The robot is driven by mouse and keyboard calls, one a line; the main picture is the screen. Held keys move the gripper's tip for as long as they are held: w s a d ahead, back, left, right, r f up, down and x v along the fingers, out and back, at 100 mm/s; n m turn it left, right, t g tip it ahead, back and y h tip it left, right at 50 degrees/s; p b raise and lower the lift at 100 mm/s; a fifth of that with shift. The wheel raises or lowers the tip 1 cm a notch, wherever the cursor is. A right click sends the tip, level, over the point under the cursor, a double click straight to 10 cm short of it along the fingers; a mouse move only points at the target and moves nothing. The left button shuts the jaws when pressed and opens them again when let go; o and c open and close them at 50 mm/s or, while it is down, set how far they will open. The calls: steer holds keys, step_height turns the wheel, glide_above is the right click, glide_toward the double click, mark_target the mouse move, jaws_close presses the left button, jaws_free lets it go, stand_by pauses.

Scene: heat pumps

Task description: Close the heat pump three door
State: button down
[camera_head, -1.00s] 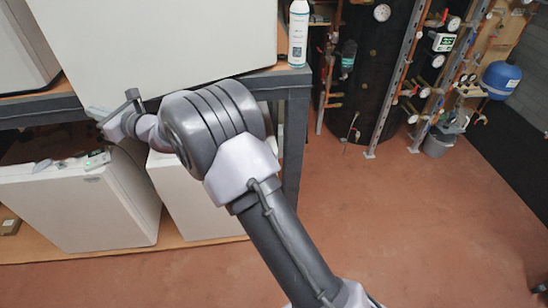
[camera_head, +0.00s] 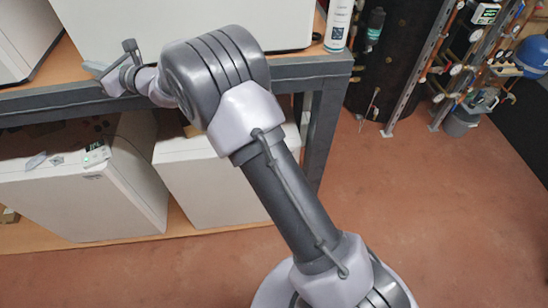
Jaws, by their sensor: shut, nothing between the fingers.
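White heat pump casings stand on a two-level rack. One large casing (camera_head: 190,22) is on the upper shelf, and its top is cut off by the frame. My gripper (camera_head: 108,80) is shut and empty, in front of the upper shelf's edge, left of the upper casing's middle.
The dark rack beam (camera_head: 55,103) runs behind my gripper, and a rack leg (camera_head: 322,135) stands right of my arm. A white bottle (camera_head: 340,25) stands at the upper shelf's right end. Pipes and gauges (camera_head: 470,60) line the back right. The reddish floor (camera_head: 430,210) at right is clear.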

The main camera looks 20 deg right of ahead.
steer(key=shift+w+d+r, duration=0.1)
steer(key=shift+w+r, duration=0.05)
steer(key=shift+r, duration=0.2)
